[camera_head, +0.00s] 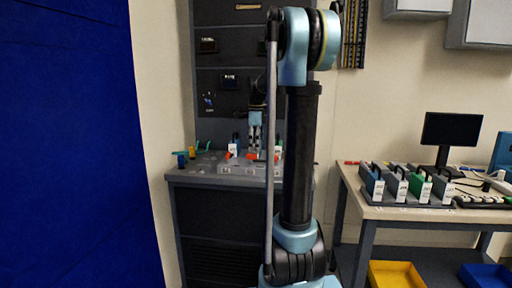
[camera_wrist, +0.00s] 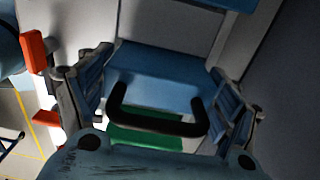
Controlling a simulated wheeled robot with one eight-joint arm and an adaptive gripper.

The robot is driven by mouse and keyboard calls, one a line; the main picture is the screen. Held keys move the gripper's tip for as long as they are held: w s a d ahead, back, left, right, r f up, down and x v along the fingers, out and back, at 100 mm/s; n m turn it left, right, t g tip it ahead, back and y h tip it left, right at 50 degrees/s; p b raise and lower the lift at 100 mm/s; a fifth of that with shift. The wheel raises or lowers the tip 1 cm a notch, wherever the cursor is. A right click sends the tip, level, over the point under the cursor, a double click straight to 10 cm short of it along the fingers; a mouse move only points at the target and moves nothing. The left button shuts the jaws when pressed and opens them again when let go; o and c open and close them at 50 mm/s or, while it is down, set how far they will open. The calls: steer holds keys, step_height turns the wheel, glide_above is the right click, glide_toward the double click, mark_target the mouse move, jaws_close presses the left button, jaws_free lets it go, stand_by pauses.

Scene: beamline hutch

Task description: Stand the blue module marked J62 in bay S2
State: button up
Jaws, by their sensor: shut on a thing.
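In the wrist view, my gripper (camera_wrist: 160,95) has one finger on each side of a blue module (camera_wrist: 155,70) with a black loop handle (camera_wrist: 155,122). The jaws are shut on it. No marking on it can be read. In the head view, my gripper (camera_head: 255,135) points down over a pale bay rack (camera_head: 230,168) on the grey bench, and the held module cannot be made out clearly there. The small rack labels are too blurred to tell which bay is S2. Another blue module with a white label (camera_head: 234,147) stands at the rack's left part.
Orange-red parts (camera_wrist: 34,50) lie close beside the left finger. A green patch (camera_wrist: 145,138) shows below the handle. A dark panel (camera_head: 225,105) stands behind the bench. Several handled modules (camera_head: 395,183) stand on the right-hand table (camera_head: 390,212). A yellow bin (camera_head: 395,275) sits below.

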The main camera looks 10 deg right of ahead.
steer(key=o, duration=1.1)
step_height(320, 180, up, 12)
steer(key=shift+f, duration=0.1)
